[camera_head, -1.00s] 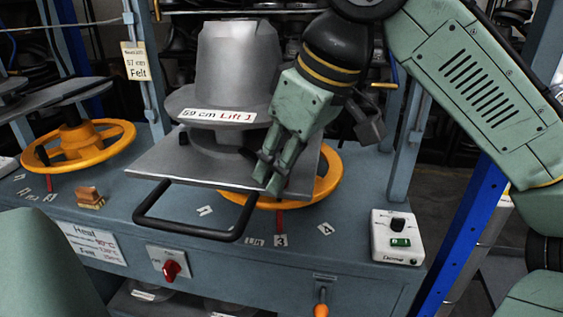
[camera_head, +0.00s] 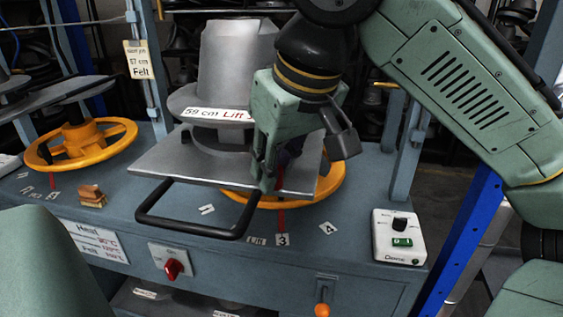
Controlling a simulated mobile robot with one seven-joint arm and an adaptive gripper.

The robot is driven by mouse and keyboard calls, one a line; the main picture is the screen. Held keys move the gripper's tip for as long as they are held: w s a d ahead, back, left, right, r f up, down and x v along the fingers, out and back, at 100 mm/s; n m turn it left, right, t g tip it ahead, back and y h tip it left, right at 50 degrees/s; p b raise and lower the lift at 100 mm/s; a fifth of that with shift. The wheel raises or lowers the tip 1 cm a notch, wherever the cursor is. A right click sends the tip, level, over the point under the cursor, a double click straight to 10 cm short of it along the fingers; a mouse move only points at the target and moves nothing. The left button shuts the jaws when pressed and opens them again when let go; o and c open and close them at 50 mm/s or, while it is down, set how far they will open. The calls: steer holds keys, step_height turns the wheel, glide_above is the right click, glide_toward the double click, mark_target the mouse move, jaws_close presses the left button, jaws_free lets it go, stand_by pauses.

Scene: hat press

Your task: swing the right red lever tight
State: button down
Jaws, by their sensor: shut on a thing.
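The hat press has a grey metal hat form (camera_head: 238,70) on a flat grey plate (camera_head: 185,160), with a black loop handle (camera_head: 190,230) at the front. My gripper (camera_head: 266,182) points down at the right part of the plate, in front of the form and its "59 cm" label. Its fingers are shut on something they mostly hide.
An orange handwheel (camera_head: 325,190) sits under the plate, with a red pointer (camera_head: 281,222) by the number 3. A white control box (camera_head: 398,238) stands at the bench's right. Another orange wheel (camera_head: 45,155) is at left. A blue post (camera_head: 462,235) rises at right.

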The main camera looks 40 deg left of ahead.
steer(key=shift+s+a+m, duration=0.1)
steer(key=shift+s+m, duration=0.1)
steer(key=shift+m, duration=0.3)
steer(key=c, duration=1.5)
jaws_free()
steer(key=v, duration=1.2)
steer(key=shift+s, duration=0.25)
